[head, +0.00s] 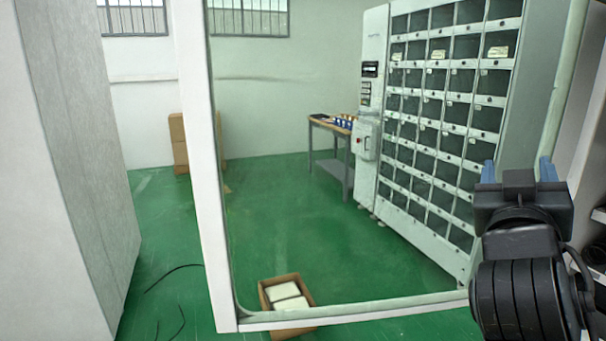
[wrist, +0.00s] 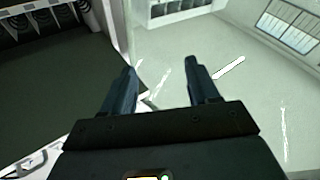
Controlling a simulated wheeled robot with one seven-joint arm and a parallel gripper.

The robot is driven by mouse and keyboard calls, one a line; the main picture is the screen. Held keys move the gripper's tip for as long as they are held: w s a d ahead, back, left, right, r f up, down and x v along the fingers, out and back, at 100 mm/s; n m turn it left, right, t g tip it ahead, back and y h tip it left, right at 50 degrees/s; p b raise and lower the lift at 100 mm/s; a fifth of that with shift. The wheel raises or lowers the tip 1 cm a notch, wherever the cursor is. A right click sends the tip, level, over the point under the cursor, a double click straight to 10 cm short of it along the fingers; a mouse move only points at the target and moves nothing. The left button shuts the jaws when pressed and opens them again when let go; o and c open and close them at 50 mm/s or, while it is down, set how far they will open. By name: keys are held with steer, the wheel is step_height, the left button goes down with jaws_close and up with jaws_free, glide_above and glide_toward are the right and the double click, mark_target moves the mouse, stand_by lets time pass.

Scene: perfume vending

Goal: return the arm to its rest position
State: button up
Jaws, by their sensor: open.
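My gripper (head: 517,172) is at the right of the head view, raised in front of the framed glass panel. Its two blue fingers stand apart and point up and away, with nothing between them. In the wrist view the gripper (wrist: 160,85) is also open and empty. Beyond its fingers there are a pale wall and a dark opening at the left. My black arm rises from the lower right of the head view.
A white frame (head: 205,170) borders the glass panel. Behind stand a white vending machine (head: 375,100) with many compartments and a table (head: 328,150) with small items. An open cardboard box (head: 287,308) is low in front. A grey cabinet (head: 75,150) fills the left.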

steer(key=s+a+f+n+y, duration=0.3)
steer(key=s+f+y, duration=0.2)
steer(key=s+f, duration=0.5)
steer(key=s+a+f+n+y, duration=0.3)
steer(key=s+f, duration=0.4)
steer(key=f, duration=0.6)
steer(key=s+a+f+m+g+y, duration=0.1)
steer(key=s, duration=1.1)
steer(key=s+a+f+m+g+y, duration=0.1)
steer(key=s+f+y, duration=0.1)
steer(key=s, duration=1.1)
steer(key=shift+s+m+g, duration=0.25)
steer(key=shift+m+g, duration=0.05)
steer(key=shift+g, duration=0.1)
